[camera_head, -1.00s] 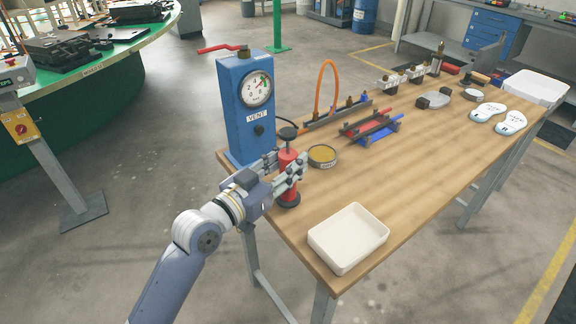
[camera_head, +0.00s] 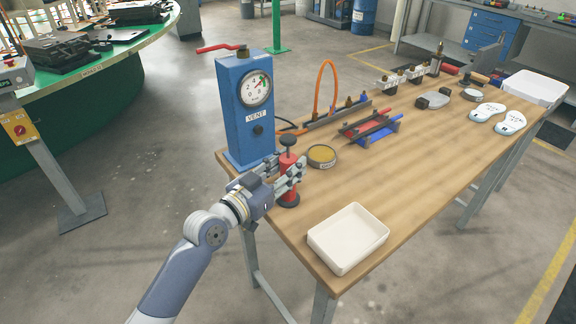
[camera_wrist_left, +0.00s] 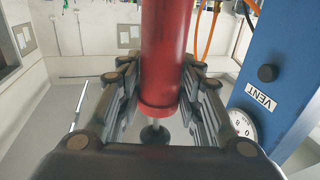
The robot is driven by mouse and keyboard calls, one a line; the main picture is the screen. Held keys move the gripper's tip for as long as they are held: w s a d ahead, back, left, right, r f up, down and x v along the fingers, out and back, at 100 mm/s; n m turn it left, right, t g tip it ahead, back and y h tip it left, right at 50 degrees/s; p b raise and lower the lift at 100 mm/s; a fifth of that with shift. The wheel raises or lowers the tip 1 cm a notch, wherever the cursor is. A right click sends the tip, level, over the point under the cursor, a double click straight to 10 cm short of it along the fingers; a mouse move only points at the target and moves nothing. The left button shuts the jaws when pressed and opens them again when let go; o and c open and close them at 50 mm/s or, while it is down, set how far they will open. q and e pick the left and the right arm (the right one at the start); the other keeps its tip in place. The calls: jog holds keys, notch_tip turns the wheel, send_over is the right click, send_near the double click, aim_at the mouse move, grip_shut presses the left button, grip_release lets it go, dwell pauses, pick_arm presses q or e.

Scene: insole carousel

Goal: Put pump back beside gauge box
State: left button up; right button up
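The pump (camera_head: 288,165) is a red upright cylinder with a black top knob and dark base. It is at the near left of the bench, in front of the gauge box and apart from it. The blue gauge box (camera_head: 245,135) has a round dial and a VENT label. My left gripper (camera_head: 292,172) is shut on the pump's body, one finger on each side. The pump's red body also fills the middle of the left wrist view (camera_wrist_left: 165,60), with the gauge box (camera_wrist_left: 285,65) at right. The base looks at tabletop level; contact is hard to tell. My right gripper is out of view.
A round tin (camera_head: 321,156) stands close right of the pump. A white tray (camera_head: 347,238) lies at the near bench edge. A red and blue rack (camera_head: 372,128) and an orange hose (camera_head: 328,85) are behind. Bare bench top lies right of the tin.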

pick_arm(q)
jog(key=o, duration=0.3)
jog(key=shift+r, duration=0.2)
jog(key=shift+b+v, duration=0.55)
jog(key=shift+v, duration=5.5)
